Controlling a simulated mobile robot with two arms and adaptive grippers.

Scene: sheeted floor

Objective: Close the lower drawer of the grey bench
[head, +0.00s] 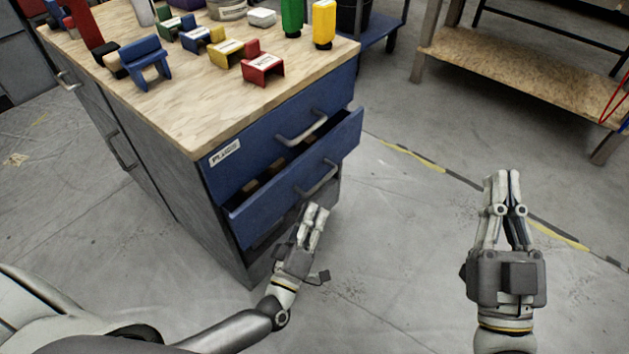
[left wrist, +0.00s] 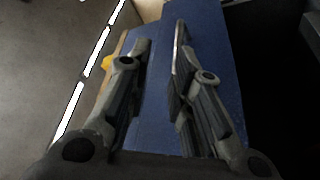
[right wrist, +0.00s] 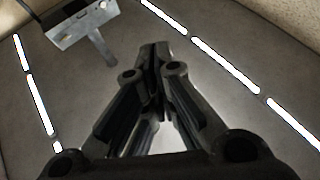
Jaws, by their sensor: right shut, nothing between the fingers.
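The grey bench (head: 215,228) has a wooden top and blue drawers. The lower drawer (head: 266,214) is pulled out, with its dark inside and some contents showing. Its grey handle (head: 318,179) is on the front face. My left gripper (head: 316,210) is just in front of and below that handle, fingers pointing toward the drawer. In the left wrist view its fingers (left wrist: 160,65) are apart before a blue face (left wrist: 222,75); contact cannot be told. My right gripper (head: 502,176) is shut and empty over the floor at the right, away from the bench.
The upper drawer (head: 240,170), labelled, looks shut. Several coloured blocks and bottles stand on the bench top (head: 185,115). A wooden shelf unit (head: 520,66) stands at the back right. The floor (head: 400,240) right of the bench is clear, with a yellow-black line.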

